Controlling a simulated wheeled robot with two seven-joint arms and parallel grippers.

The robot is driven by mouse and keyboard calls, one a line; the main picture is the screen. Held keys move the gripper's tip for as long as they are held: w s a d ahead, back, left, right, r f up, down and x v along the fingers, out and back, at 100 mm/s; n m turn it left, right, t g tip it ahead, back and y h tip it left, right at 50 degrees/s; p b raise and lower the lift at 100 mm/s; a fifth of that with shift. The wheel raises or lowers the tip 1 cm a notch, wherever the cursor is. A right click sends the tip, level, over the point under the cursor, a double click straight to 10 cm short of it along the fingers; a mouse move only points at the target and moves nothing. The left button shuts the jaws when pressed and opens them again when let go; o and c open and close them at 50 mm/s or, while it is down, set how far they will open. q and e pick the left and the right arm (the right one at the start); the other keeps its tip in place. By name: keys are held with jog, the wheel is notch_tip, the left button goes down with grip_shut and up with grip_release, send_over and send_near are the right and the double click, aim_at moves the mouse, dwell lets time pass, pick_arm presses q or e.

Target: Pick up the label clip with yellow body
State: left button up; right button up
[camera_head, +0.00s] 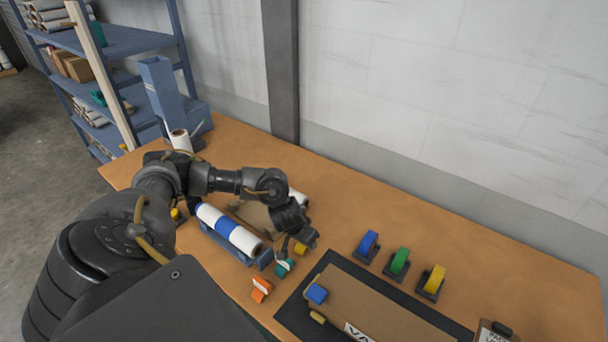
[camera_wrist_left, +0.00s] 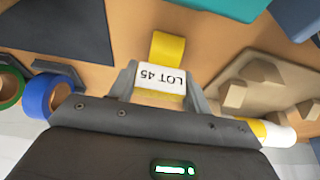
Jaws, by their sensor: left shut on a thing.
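The label clip with yellow body (camera_wrist_left: 167,47) is between the fingers of my left gripper (camera_wrist_left: 160,84) in the left wrist view. Its white tag reads "LOT 45". The left gripper is shut on it. In the head view, the yellow clip (camera_head: 301,249) shows just below my left gripper (camera_head: 294,243), which partly hides it. I cannot tell whether it touches the table or is slightly above it. My right gripper is not in view.
A teal clip (camera_head: 282,270) and an orange clip (camera_head: 261,288) lie close by. A blue-and-white roll (camera_head: 229,236) in a cradle is to the left. A dark mat (camera_head: 290,315) with a cardboard box and blue block is in front. Blue, green and yellow tape rolls (camera_head: 399,261) stand right.

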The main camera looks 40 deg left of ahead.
pick_arm(q)
notch_tip(320, 180, up, 10)
jog(key=shift+f+p, duration=0.1)
jog(key=shift+p, duration=0.45)
jog(key=shift+w, duration=0.1)
